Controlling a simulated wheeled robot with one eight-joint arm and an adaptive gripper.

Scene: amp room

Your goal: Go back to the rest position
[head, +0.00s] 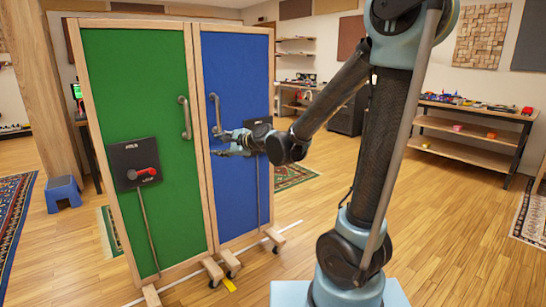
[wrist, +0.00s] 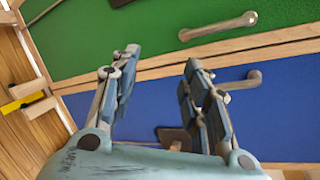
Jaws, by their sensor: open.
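My gripper (head: 230,143) is extended toward the blue panel (head: 237,65) on the right half of a wood-framed stand. In the wrist view its two fingers (wrist: 152,88) are spread apart with nothing between them. In the head view the fingertips overlap the blue panel just below its handle (head: 215,114); I cannot tell if they touch anything. The wrist hides part of a dark plate (head: 259,122) on the blue panel.
The green panel (head: 120,80) on the left carries a handle (head: 184,117) and a black plate with a red lever (head: 144,174). A blue stool (head: 62,194) stands left. Shelves (head: 470,125) stand at the right.

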